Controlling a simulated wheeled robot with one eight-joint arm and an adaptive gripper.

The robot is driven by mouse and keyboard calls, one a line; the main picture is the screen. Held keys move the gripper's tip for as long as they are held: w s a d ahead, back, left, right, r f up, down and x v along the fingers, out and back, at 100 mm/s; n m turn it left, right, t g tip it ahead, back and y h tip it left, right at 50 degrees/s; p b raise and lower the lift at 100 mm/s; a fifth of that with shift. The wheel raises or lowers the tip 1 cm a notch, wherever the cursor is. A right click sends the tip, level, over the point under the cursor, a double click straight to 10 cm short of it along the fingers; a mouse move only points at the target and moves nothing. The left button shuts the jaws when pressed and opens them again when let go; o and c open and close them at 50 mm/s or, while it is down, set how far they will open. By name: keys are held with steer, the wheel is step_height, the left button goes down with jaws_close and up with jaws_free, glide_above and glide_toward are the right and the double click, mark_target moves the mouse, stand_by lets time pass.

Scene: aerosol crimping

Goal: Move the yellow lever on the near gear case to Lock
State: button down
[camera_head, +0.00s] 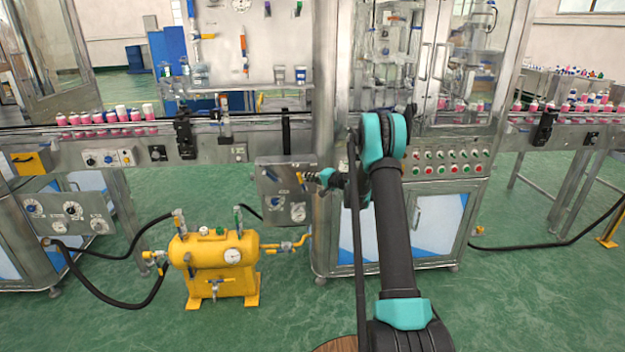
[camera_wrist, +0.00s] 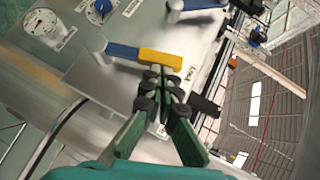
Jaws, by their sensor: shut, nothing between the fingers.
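The near gear case (camera_head: 272,208) is a grey metal box with a dial and controls on its front, left of the filling machine's cabinet. In the wrist view its lever has a yellow end (camera_wrist: 160,58) and a blue part (camera_wrist: 122,50) on a grey plate. My gripper (camera_wrist: 168,82) is shut and empty, its fingertips at or just beside the yellow end; I cannot tell if they touch. In the head view my gripper (camera_head: 313,177) is at the right side of the case front. The lever markings are too small to read.
A second blue-handled lever (camera_wrist: 200,5) and a white gauge (camera_wrist: 42,26) are on the same panel. A yellow tank (camera_head: 213,268) with hoses stands on the green floor. A conveyor with pink cans (camera_head: 105,130) runs behind. The button panel (camera_head: 450,163) is right of my arm.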

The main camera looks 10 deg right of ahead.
steer(key=shift+a+n+h, duration=0.3)
steer(key=shift+a+h, duration=0.1)
steer(key=shift+a, duration=0.45)
steer(key=shift+a, duration=0.15)
